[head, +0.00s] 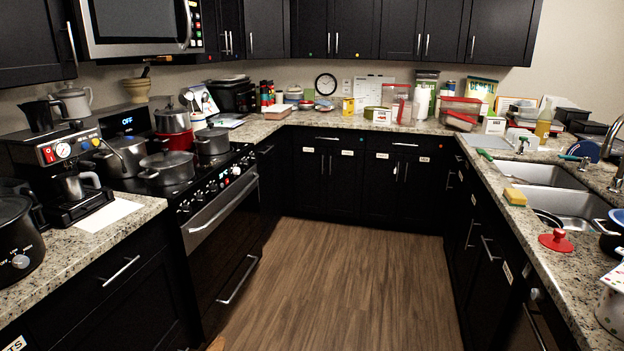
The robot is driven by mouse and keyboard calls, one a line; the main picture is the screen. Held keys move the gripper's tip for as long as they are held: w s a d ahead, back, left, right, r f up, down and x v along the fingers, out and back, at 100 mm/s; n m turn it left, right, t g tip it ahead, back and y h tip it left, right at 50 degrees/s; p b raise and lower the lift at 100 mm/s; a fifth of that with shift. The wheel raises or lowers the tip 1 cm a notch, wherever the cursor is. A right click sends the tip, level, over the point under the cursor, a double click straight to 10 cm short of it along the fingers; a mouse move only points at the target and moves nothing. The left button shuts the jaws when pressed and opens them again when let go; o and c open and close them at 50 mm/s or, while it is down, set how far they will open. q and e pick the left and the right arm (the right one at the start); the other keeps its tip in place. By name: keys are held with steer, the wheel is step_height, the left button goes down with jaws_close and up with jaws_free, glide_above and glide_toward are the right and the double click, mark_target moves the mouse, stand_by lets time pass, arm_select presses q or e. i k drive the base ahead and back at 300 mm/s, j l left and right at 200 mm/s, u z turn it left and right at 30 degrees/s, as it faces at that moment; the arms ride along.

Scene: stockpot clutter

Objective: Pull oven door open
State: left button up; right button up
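The black oven (222,250) stands in the left run of cabinets, below a cooktop. Its door looks shut, with a steel handle bar (222,203) slanting along its upper edge. A second, thinner handle (239,280) sits lower on the oven front. Knobs and a small display line the control strip (215,188) above the door. Neither of my grippers shows in the head view, so I cannot see where they are.
Several pots (167,167) crowd the cooktop. An espresso machine (70,165) and black cooker (16,240) stand on the near-left counter. The wood floor (325,285) before the oven is clear. Right-hand cabinets and a sink (535,173) face it.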

mark_target(213, 242)
steer(key=i+l+u, duration=0.1)
steer(key=i, duration=0.4)
steer(key=i+l+u, duration=0.15)
steer(key=i+l, duration=0.15)
steer(key=i, duration=0.15)
steer(key=i+l+u, duration=0.1)
steer(key=i+l, duration=0.15)
steer(key=i, duration=0.25)
